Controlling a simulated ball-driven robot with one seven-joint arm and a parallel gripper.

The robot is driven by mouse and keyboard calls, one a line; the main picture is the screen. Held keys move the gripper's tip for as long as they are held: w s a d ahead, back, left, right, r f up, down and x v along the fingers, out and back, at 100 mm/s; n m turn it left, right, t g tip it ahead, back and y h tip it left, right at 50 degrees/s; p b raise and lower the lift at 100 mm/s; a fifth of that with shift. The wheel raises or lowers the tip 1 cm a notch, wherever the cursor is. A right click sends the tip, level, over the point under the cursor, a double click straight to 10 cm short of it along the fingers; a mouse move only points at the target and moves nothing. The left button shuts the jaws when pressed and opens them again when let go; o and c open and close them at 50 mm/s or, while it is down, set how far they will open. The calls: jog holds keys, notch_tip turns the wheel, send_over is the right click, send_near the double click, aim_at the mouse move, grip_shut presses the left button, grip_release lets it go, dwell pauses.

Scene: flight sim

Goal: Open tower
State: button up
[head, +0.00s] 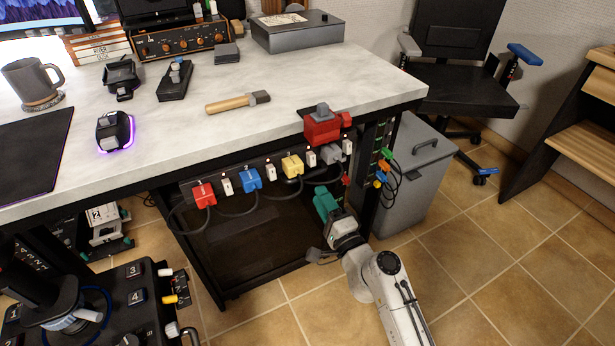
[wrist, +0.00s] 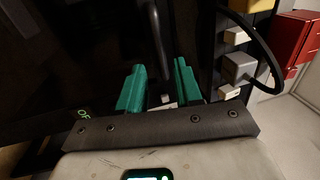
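The tower appears to be the black cabinet with a dark, see-through front (head: 245,245) under the desk. Its dark front also fills the left of the wrist view (wrist: 60,60). My gripper (head: 325,203) has teal fingers and is at the right part of this front, below the desk edge. In the wrist view my gripper (wrist: 160,70) is open, its two fingers apart. A dark vertical handle-like bar (wrist: 158,40) shows in line with the gap between them. I cannot tell whether the bar is inside the gap or beyond it. The front looks closed.
Coloured plugs, red (head: 203,195), blue (head: 250,179) and yellow (head: 292,166), hang with cables along the desk edge above the front. A red box (head: 322,127) juts from the desk corner. A grey bin (head: 412,180) stands right of the desk. Tiled floor at right is clear.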

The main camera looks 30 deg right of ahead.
aim_at(308, 174)
jog(key=w, duration=0.2)
jog(key=w+r, duration=0.1)
jog(key=w, duration=0.5)
jog(key=shift+r, duration=0.25)
jog(key=shift+c, duration=0.4)
grip_shut()
